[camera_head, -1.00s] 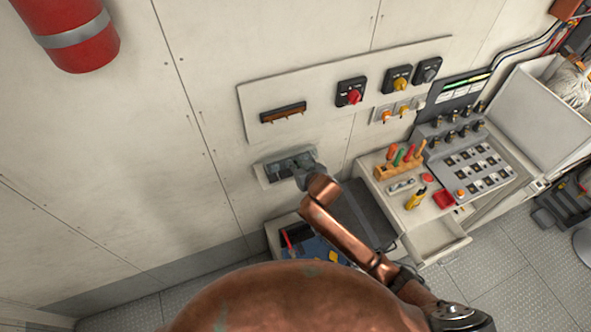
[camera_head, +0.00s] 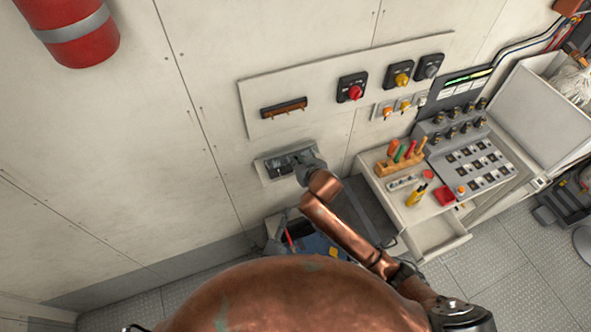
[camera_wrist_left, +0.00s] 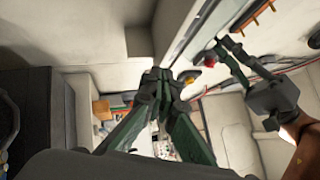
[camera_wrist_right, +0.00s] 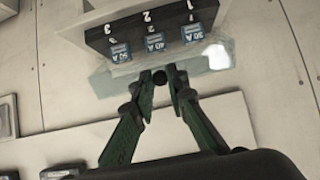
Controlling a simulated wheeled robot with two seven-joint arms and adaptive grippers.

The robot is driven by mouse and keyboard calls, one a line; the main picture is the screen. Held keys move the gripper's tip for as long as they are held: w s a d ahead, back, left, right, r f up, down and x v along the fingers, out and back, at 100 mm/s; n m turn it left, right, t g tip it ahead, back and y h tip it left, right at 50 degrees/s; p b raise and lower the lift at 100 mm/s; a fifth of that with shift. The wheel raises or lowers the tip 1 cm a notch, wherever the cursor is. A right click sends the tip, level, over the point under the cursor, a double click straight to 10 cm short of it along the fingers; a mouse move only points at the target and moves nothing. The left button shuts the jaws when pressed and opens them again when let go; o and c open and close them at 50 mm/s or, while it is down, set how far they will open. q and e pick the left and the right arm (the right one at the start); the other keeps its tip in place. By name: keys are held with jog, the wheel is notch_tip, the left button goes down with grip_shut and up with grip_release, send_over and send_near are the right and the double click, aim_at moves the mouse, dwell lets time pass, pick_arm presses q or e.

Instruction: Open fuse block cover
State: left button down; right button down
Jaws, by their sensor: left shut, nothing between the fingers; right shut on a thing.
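The fuse block (camera_head: 285,163) is on the wall below the long panel. In the right wrist view, the block (camera_wrist_right: 150,35) shows several blue fuses (camera_wrist_right: 152,39) with numbers above them.
Rotary switches (camera_head: 352,88) and an orange-brown strip (camera_head: 284,108) are on the panel above. A crate (camera_head: 318,243) stands below the block. A bench with tools (camera_head: 405,160) and an open drawer (camera_head: 440,238) is at right.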

pick_arm(q)
notch_tip(320, 180, up, 7)
jog(key=d+m+t+h, duration=0.1)
jog(key=d+m+t, duration=0.1)
jog(key=m+t, duration=0.1)
send_near(292, 155)
jog(key=w+d+r, duration=0.2)
jog(key=d, duration=0.2)
jog(key=shift+w+d+r, duration=0.3)
jog(key=shift+d+r, duration=0.05)
jog(key=shift+r, duration=0.05)
